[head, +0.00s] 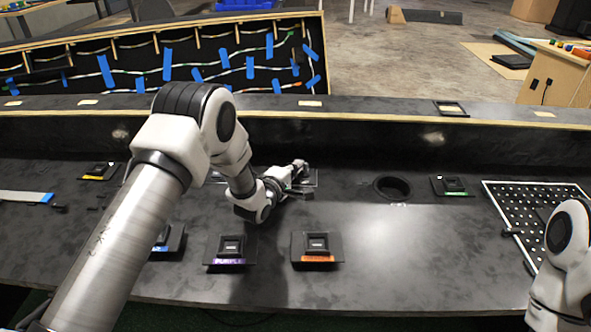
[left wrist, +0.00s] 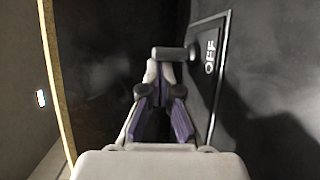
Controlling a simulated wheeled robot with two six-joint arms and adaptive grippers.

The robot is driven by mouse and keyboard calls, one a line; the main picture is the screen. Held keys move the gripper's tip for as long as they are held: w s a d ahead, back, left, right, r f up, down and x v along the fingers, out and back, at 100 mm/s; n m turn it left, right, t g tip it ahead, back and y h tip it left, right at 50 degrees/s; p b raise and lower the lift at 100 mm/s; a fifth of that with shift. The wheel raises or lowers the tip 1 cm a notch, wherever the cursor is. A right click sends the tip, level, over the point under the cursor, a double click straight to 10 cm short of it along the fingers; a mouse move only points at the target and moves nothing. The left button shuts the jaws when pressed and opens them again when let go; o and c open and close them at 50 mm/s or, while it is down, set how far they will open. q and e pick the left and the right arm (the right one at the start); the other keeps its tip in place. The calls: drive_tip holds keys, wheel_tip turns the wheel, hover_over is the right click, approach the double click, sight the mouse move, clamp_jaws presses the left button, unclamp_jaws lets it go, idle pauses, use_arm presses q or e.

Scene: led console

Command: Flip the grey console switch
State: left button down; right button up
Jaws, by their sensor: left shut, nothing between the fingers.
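My left gripper (head: 300,172) reaches low over the black console, near the back wall of the desk. In the left wrist view its fingers (left wrist: 164,78) are together and hold nothing. A grey switch lever (left wrist: 173,53) stands just beyond the fingertips, very close to them; I cannot tell whether they touch. The lever is beside a dark switch plate (left wrist: 211,68) marked OFF. In the head view the plate (head: 314,178) is mostly hidden behind my left gripper. My right arm shows at the right edge; its gripper is not visible.
Small black button boxes with purple (head: 230,262), orange (head: 317,259), yellow (head: 93,177) and green (head: 455,194) labels sit around the console. A round hole (head: 393,188) and a perforated panel (head: 510,197) lie to the right. The desk's raised back wall (head: 400,137) stands behind my gripper.

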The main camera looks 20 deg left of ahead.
use_arm(q)
drive_tip(key=shift+s+d, duration=0.15)
drive_tip(key=shift+d, duration=0.05)
idle(0.3)
wheel_tip(320, 180, up, 10)
idle(0.4)
